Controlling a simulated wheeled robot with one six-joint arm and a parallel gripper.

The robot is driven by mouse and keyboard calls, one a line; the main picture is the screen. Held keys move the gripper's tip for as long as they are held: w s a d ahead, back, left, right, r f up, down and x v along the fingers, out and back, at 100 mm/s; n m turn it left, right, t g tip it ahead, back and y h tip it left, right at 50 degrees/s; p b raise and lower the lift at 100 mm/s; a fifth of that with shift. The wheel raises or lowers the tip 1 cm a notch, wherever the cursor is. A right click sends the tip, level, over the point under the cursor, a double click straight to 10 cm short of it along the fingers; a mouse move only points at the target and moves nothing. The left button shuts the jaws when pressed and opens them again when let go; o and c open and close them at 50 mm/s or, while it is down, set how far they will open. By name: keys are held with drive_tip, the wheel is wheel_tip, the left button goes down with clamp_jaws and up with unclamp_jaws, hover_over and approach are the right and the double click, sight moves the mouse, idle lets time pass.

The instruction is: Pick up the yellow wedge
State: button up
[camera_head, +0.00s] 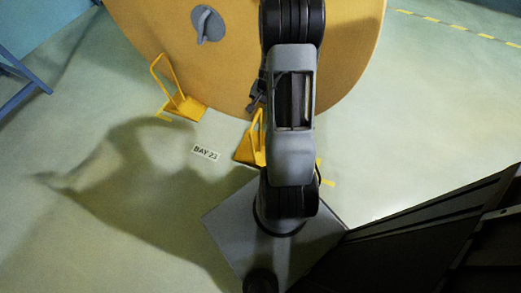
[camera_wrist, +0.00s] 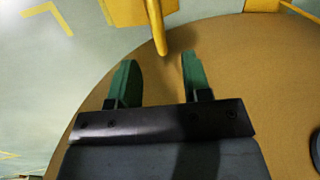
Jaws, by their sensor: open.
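Two yellow wedges with upright loop handles stand on the floor against the brown roll (camera_head: 347,62) in the head view. One wedge (camera_head: 186,106) is at the left; the other wedge (camera_head: 248,150) is beside my arm, which partly covers it. My gripper (camera_head: 254,103) is above the roll's near edge, close to the second wedge. In the wrist view my gripper (camera_wrist: 158,66) has its green fingers apart with nothing between them. A yellow handle (camera_wrist: 156,28) lies just beyond the fingertips, roughly in line with the gap. Its wedge body (camera_wrist: 125,12) is cut off by the frame's top.
A grey fitting (camera_head: 208,24) sits on the roll's top. A floor label reading BAY 23 (camera_head: 206,152) and yellow floor marks lie nearby. A blue frame (camera_head: 22,85) stands at the far left, and dark panels (camera_head: 430,235) at the lower right. Floor at left is clear.

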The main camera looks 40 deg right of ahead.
sight(258, 112)
drive_tip(key=shift+w+a+f+b, duration=0.15)
drive_tip(key=shift+f+b, duration=0.35)
drive_tip(key=shift+f, duration=0.65)
drive_tip(key=shift+w+a+f+b, duration=0.1)
drive_tip(key=shift+w+f+b, duration=0.3)
drive_tip(key=shift+f, duration=0.8)
drive_tip(key=shift+w+a+f+b, duration=0.1)
drive_tip(key=shift+f+b, duration=0.5)
drive_tip(key=shift+f, duration=0.55)
drive_tip(key=shift+r, duration=0.1)
clamp_jaws()
